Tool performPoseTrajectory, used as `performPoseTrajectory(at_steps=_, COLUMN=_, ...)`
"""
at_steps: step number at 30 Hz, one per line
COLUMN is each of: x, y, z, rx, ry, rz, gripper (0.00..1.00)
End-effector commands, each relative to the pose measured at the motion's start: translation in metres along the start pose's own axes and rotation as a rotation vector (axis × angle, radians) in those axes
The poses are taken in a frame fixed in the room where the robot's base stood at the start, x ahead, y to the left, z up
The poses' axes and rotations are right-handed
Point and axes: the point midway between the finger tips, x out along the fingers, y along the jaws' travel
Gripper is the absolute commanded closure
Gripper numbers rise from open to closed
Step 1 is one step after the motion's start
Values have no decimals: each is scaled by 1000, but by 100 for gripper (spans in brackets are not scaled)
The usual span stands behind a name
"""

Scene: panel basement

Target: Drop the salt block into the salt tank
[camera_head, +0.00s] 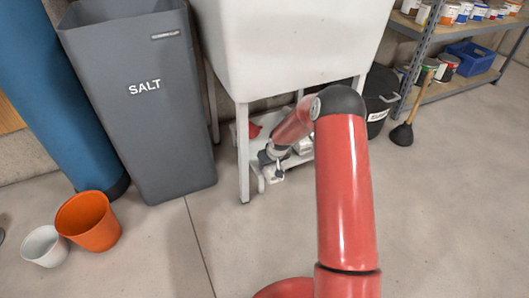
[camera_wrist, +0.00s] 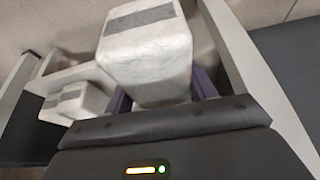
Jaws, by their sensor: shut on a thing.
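The salt tank (camera_head: 150,110) is a tall dark grey bin marked SALT at the left of the head view. Whether its top is open is hard to tell. My gripper (camera_head: 271,168) is low under the white tub, right of the tank and apart from it. In the wrist view the salt block (camera_wrist: 150,62), whitish with a grey band, sits between my purple-edged fingers, and the gripper is shut on it. The block is small and partly hidden in the head view.
The white tub (camera_head: 290,40) stands on legs beside the tank, over a low shelf. Another banded whitish block (camera_wrist: 85,98) lies left of the held one. An orange bucket (camera_head: 88,222) and a white pot (camera_head: 45,247) stand before the tank.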

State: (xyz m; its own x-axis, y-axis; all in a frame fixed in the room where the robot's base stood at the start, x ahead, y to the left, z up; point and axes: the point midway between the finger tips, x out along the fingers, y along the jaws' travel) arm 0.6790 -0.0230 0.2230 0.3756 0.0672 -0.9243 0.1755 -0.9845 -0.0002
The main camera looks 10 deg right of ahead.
Motion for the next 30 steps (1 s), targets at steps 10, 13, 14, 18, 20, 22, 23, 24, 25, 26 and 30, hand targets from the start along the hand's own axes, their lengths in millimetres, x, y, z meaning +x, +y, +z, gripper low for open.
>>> performPoseTrajectory(at_steps=10, x=-22, y=0, z=45, rx=-2, ry=5, rz=1, gripper=100)
performPoseTrajectory(at_steps=13, x=-23, y=0, z=50, rx=-1, ry=5, rz=1, gripper=100)
performPoseTrajectory(at_steps=14, x=-24, y=0, z=51, rx=-1, ry=6, rz=1, gripper=100)
performPoseTrajectory(at_steps=18, x=-24, y=0, z=54, rx=-1, ry=5, rz=1, gripper=100)
performPoseTrajectory(at_steps=20, x=-24, y=0, z=54, rx=-1, ry=5, rz=1, gripper=100)
performPoseTrajectory(at_steps=22, x=-24, y=0, z=54, rx=-1, ry=5, rz=1, gripper=100)
performPoseTrajectory(at_steps=23, x=-24, y=0, z=54, rx=-1, ry=5, rz=1, gripper=100)
performPoseTrajectory(at_steps=24, x=-24, y=0, z=53, rx=-1, ry=5, rz=1, gripper=100)
performPoseTrajectory(at_steps=25, x=-24, y=0, z=53, rx=-1, ry=5, rz=1, gripper=100)
performPoseTrajectory(at_steps=26, x=-25, y=0, z=53, rx=-1, ry=5, rz=1, gripper=100)
performPoseTrajectory(at_steps=30, x=-36, y=-2, z=51, rx=5, ry=8, rz=6, gripper=100)
